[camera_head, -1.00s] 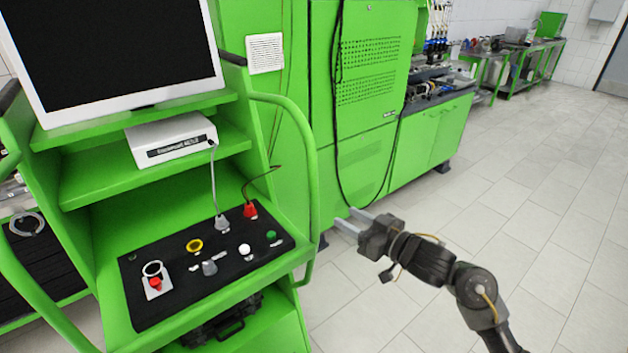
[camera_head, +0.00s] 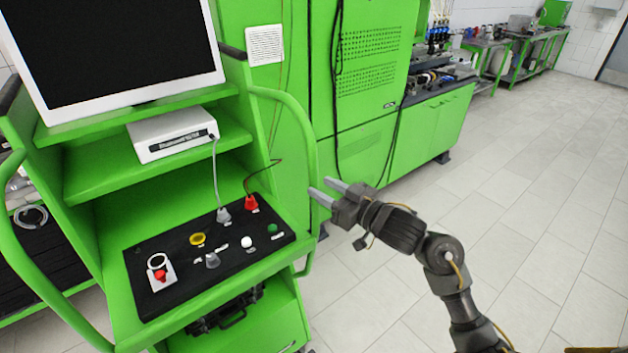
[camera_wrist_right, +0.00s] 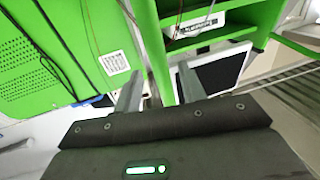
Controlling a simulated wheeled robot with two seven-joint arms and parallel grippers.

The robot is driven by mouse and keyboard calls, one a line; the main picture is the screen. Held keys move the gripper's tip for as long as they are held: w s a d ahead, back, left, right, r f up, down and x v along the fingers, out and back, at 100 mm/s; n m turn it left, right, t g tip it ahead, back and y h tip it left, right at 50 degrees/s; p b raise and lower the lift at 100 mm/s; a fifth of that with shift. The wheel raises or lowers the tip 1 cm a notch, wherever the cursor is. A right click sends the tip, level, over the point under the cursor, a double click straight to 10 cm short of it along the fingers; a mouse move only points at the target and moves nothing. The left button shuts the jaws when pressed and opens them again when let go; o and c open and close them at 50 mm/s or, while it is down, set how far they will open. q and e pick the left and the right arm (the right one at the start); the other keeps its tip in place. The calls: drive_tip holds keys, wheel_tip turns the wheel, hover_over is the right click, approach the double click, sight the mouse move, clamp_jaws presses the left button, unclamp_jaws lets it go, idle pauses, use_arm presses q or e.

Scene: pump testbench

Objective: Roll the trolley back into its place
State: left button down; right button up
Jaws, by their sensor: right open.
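The green trolley (camera_head: 120,238) stands at the left in the head view, with a monitor on top, a white box on a shelf and a black control panel. A curved green tube handle (camera_head: 309,150) runs down its right side. My right gripper (camera_head: 318,190) is open and empty, with its two fingers pointing left, close to that handle. I cannot tell whether they touch it. In the right wrist view the open fingers (camera_wrist_right: 160,85) lie before the trolley's green side post (camera_wrist_right: 154,50). My left gripper is not in view.
A tall green cabinet (camera_head: 365,75) stands behind the trolley, with a hanging black cable. A green workbench (camera_head: 425,130) continues to its right, and further tables (camera_head: 520,50) stand at the back. The tiled floor (camera_head: 530,190) on the right is clear.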

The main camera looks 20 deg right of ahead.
sight(314, 183)
drive_tip(key=shift+x, duration=1.9)
clamp_jaws()
